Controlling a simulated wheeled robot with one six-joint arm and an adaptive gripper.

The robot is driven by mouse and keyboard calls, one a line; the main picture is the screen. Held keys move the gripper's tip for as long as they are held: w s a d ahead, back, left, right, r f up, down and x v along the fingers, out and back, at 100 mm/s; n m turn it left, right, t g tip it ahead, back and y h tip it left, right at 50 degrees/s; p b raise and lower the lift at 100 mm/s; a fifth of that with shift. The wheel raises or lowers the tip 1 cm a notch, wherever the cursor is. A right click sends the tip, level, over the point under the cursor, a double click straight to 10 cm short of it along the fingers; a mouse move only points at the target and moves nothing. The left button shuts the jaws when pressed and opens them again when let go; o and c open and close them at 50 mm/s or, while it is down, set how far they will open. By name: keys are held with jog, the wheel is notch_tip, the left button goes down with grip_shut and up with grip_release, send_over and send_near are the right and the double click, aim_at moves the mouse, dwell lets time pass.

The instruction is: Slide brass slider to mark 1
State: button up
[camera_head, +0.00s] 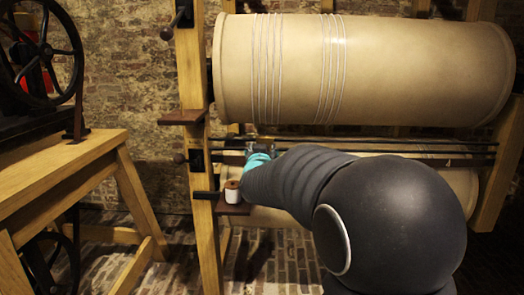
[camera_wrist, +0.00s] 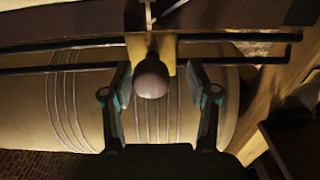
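The brass slider (camera_wrist: 165,47) sits on the dark rails in the wrist view, with a round brownish knob (camera_wrist: 151,79) in front of it. My gripper (camera_wrist: 160,74) is open, one finger on each side of the knob. Gaps show between the knob and both fingers. In the head view my gripper (camera_head: 258,159) is at the rails' left part, near the wooden post, and my arm hides much of that area. The slider is small and partly hidden there. I cannot make out mark 1 in either view.
A large tan cylinder (camera_head: 390,70) with pale cord windings lies above the rails (camera_head: 400,147), and another lies below. A white jar (camera_head: 232,193) stands on a small shelf by the wooden post (camera_head: 205,240). A wooden bench with a black wheel (camera_head: 45,55) stands left.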

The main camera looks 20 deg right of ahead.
jog(key=shift+d, duration=0.1)
jog(key=shift+s, duration=0.45)
jog(key=v, duration=1.1)
